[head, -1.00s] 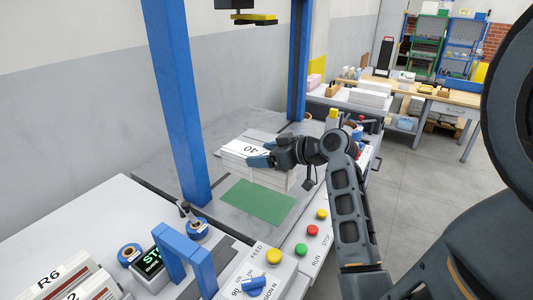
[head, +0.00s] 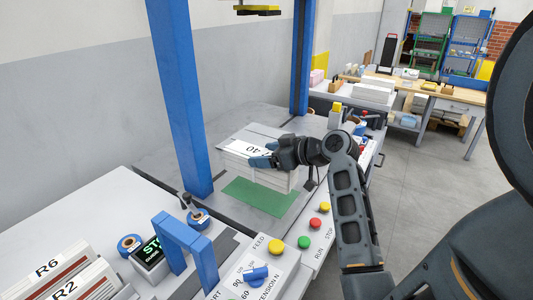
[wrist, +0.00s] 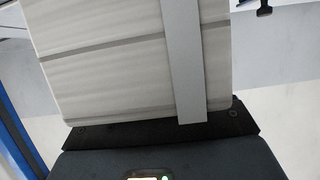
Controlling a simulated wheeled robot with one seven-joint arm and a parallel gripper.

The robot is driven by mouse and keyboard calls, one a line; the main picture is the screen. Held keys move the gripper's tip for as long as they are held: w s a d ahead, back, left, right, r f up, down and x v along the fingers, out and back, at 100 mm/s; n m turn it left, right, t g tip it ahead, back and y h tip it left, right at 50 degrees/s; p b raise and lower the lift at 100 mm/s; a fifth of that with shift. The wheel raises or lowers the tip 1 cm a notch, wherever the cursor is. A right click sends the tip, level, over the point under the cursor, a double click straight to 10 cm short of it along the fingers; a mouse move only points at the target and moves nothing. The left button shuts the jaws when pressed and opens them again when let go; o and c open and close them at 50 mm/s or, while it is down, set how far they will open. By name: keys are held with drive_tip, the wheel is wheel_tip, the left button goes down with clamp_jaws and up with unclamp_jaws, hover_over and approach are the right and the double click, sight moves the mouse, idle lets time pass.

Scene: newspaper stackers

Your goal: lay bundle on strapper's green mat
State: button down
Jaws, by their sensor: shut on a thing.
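The newspaper bundle (head: 240,152) is a thick pale stack with a white label reading 40 on top. My gripper (head: 272,158) is shut on the bundle at its near right side. In the wrist view the bundle's layered pages and a grey strap (wrist: 183,60) fill the upper middle, close against the dark gripper (wrist: 160,138). The green mat (head: 258,197) lies flat on the strapper's grey table, and the bundle covers its far part in the head view. I cannot tell whether the bundle's underside touches the mat.
The strapper's blue posts (head: 178,100) rise left of and behind the bundle. A button panel (head: 296,240) runs along the front. A blue frame (head: 185,245) and R6 and R2 stacks (head: 75,285) stand at front left. A wooden bench (head: 430,88) is far right.

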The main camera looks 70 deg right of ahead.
sight(267, 173)
drive_tip(key=shift+f+b, duration=1.7)
drive_tip(key=shift+f, duration=0.7)
drive_tip(key=shift+f+b, duration=0.45)
drive_tip(key=shift+f, duration=0.1)
drive_tip(key=shift+c, duration=1.9)
unclamp_jaws()
drive_tip(key=o, duration=0.4)
drive_tip(key=shift+f, duration=0.2)
drive_tip(key=v, duration=0.8)
drive_tip(key=shift+w+r+b, duration=0.1)
drive_tip(key=shift+b, duration=0.25)
